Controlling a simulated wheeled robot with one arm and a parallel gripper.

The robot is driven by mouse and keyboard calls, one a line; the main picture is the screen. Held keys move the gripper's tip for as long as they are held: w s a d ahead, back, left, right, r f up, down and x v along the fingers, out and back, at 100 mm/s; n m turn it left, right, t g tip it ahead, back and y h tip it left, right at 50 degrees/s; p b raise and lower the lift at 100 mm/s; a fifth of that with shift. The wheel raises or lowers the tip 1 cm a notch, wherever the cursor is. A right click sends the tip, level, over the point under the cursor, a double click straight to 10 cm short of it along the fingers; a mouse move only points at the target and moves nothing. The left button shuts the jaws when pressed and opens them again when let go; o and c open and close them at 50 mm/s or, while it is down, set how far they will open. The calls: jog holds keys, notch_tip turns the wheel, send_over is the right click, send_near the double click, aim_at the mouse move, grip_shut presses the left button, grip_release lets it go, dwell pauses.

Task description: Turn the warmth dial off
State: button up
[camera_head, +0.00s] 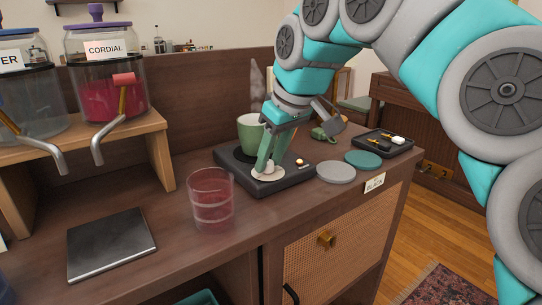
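A dark warming plate (228,156) sits on the cabinet top, with a green mug (250,134) steaming on it. A pale round dial (268,174) is on the plate's front part, and a small lit orange-white light (299,162) is to its right. My gripper (265,166) points down at the dial, its teal fingers in front of the mug and their tips at or just above the dial. The fingers look close together, but I cannot tell whether they grip it. The fingers partly hide the dial's top and any mark on it.
A grey coaster (336,172) and a teal coaster (363,159) lie to the right, near a black tray (404,149). A cordial dispenser (104,75) stands on a wooden riser. A dark slab (110,244) lies front left.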

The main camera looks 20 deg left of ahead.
grip_shut()
jog(key=shift+n, duration=0.3)
jog(key=n+g, duration=0.1)
jog(key=n, duration=0.2)
jog(key=shift+w+d+g, duration=0.1)
jog(key=shift+w+g, duration=0.05)
jog(key=shift+g, duration=0.15)
jog(key=shift+w+n+g+y, duration=0.1)
jog(key=shift+n+g+y, duration=0.4)
jog(key=shift+n, duration=1.4)
jog(key=shift+o, duration=2.2)
grip_release()
